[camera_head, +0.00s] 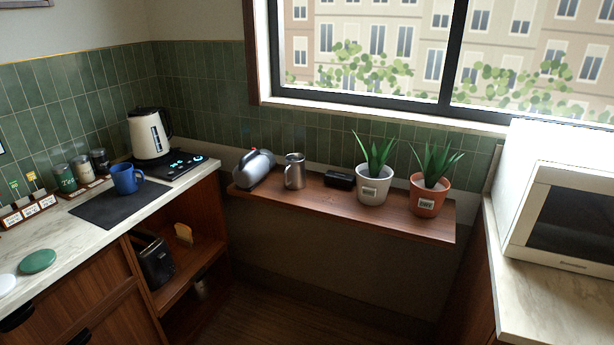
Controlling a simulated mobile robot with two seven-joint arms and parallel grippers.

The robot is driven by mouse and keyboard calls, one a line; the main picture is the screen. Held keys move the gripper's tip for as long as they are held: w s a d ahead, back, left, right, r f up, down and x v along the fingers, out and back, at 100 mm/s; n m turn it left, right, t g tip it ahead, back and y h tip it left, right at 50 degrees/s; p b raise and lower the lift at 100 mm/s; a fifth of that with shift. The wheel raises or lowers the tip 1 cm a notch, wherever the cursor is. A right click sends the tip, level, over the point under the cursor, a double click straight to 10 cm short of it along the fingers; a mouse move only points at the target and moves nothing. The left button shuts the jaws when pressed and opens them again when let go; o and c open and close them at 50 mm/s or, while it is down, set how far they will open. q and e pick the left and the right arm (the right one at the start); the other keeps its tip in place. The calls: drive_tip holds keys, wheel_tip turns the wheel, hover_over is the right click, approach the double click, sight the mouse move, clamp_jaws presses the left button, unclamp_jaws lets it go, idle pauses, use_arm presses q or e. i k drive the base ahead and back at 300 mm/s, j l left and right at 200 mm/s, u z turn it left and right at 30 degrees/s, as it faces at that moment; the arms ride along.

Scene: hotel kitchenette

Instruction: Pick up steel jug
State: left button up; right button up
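A steel jug (294,171) stands upright on the wooden shelf (330,208) under the window. It is a small silvery pitcher, between a shiny rounded metal appliance (254,168) on its left and a small black box (340,180) on its right. There are visible gaps on both sides of the jug at the front. Neither of my grippers is in view, and nothing touches the jug from above.
Two potted plants, one in a white pot (372,188) and one in a terracotta pot (428,196), stand farther right on the shelf. A left counter holds a kettle (149,135) and blue mug (126,178). A microwave (565,215) stands on the right counter.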

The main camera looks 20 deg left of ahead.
sight(294, 175)
drive_tip(key=i+j, duration=0.25)
drive_tip(key=j, duration=0.15)
drive_tip(key=i+j, duration=0.3)
drive_tip(key=j, duration=0.15)
drive_tip(key=i+j, duration=0.25)
drive_tip(key=j, duration=0.15)
